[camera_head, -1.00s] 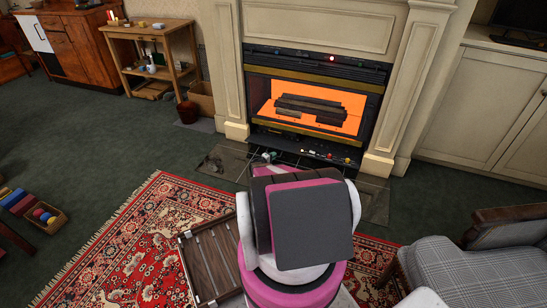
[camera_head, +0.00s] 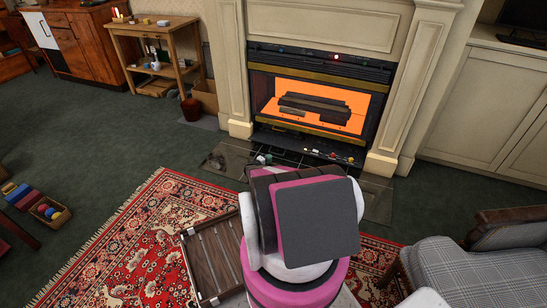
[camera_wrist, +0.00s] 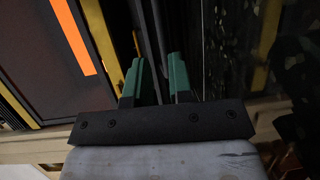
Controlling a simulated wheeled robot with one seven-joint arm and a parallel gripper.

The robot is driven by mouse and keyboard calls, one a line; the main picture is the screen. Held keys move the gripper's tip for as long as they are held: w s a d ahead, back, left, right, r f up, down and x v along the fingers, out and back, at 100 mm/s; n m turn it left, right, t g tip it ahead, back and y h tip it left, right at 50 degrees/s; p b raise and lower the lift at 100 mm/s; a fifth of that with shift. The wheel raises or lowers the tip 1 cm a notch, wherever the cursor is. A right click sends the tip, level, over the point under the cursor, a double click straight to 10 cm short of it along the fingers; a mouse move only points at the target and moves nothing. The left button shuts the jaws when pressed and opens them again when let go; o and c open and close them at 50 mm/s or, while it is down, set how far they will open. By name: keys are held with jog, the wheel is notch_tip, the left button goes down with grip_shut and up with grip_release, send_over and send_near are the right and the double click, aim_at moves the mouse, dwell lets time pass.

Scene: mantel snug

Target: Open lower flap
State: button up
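The fireplace insert (camera_head: 318,69) shows a glowing orange opening with dark logs. Below its lower gold bar (camera_head: 310,130) is the dark lower flap area (camera_head: 300,141), with small coloured and pale parts along its base. How far the flap stands from the frame cannot be told. My gripper is largely hidden behind my arm in the head view. In the wrist view, my gripper (camera_wrist: 155,80) has two green fingers spread apart, pointing at the dark lower front. Dark edges show between and beyond the fingers; contact is unclear.
Dark hearth tiles (camera_head: 225,160) lie before the fireplace. A red patterned rug (camera_head: 135,240) carries a slatted wooden piece (camera_head: 212,262) left of my base. A grey checked armchair (camera_head: 470,270) stands at right. A wooden shelf table (camera_head: 150,29) stands at back left.

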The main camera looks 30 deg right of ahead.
jog(key=shift+v, duration=1.95)
jog(key=shift+r, duration=0.1)
jog(key=s+a+r+m+g+y, duration=0.15)
jog(key=s+a+r, duration=0.3)
jog(key=r, duration=0.45)
jog(key=s+a+r+m+g+y, duration=0.1)
jog(key=s+a+r+g+y, duration=0.1)
jog(key=s+a+r, duration=0.35)
jog(key=s+a+r+m+g+y, duration=0.25)
jog(key=s+r, duration=0.25)
jog(key=r, duration=0.7)
jog(key=s+a+r+n+y, duration=0.1)
jog(key=s+a+r+y, duration=0.9)
jog(key=s+a+r, duration=1.3)
jog(key=shift+s+a+t, duration=0.3)
jog(key=shift+s+a, duration=0.35)
jog(key=shift+a, duration=0.3)
jog(key=shift+r, duration=0.1)
